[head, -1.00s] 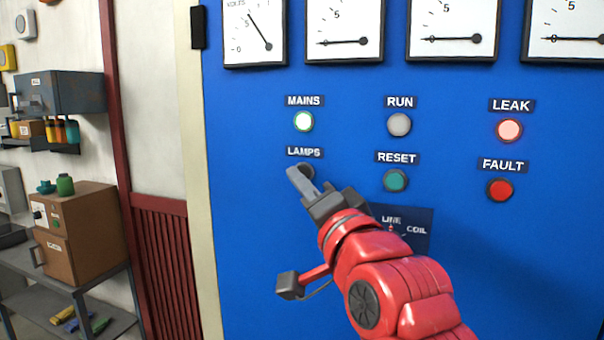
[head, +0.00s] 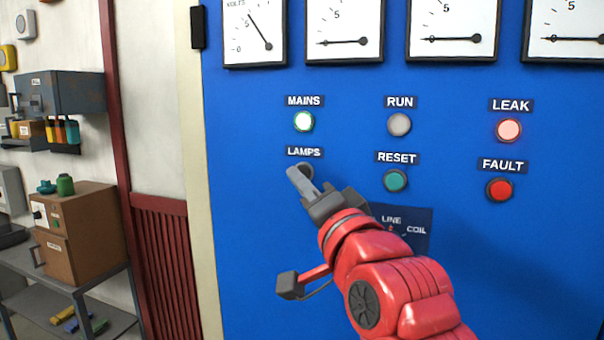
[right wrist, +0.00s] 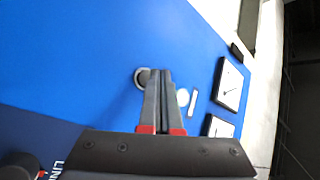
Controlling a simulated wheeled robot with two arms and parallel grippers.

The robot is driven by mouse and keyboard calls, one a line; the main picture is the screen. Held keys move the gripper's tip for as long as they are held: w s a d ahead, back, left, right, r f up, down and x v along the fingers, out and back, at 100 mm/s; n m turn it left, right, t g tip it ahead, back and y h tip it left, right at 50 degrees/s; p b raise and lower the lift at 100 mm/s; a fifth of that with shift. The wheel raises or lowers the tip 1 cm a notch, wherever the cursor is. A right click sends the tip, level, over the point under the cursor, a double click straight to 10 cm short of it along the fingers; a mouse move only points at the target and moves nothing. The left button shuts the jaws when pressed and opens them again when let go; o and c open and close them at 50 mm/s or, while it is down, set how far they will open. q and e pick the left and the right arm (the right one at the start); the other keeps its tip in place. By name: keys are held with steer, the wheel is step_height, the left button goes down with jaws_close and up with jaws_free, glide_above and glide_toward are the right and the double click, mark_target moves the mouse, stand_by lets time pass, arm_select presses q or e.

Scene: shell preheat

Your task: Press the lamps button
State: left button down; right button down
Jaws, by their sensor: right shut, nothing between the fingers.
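The LAMPS button (head: 307,169) is a dark round button under the LAMPS label (head: 304,152) on the blue panel (head: 260,250). My right gripper (head: 293,172) is shut and empty, its fingertips at the button and covering most of it in the head view. In the right wrist view the button (right wrist: 139,78) shows as a ringed dark disc beside the tips of my closed fingers (right wrist: 157,74). I cannot tell whether the tips touch it. My left gripper is not in view.
The lit MAINS lamp (head: 304,121) sits just above. The RESET button (head: 395,180), the RUN lamp (head: 399,124), the lit LEAK lamp (head: 508,130) and the red FAULT button (head: 499,189) are to the right. The LINE COIL plate (head: 415,238) is partly behind my arm.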

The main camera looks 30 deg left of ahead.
steer(key=shift+w, duration=0.15)
steer(key=shift+w+a, duration=0.1)
steer(key=shift+w, duration=0.2)
steer(key=shift+w, duration=0.4)
stand_by(0.7)
stand_by(0.4)
steer(key=shift+s+b, duration=0.55)
steer(key=shift+s, duration=0.25)
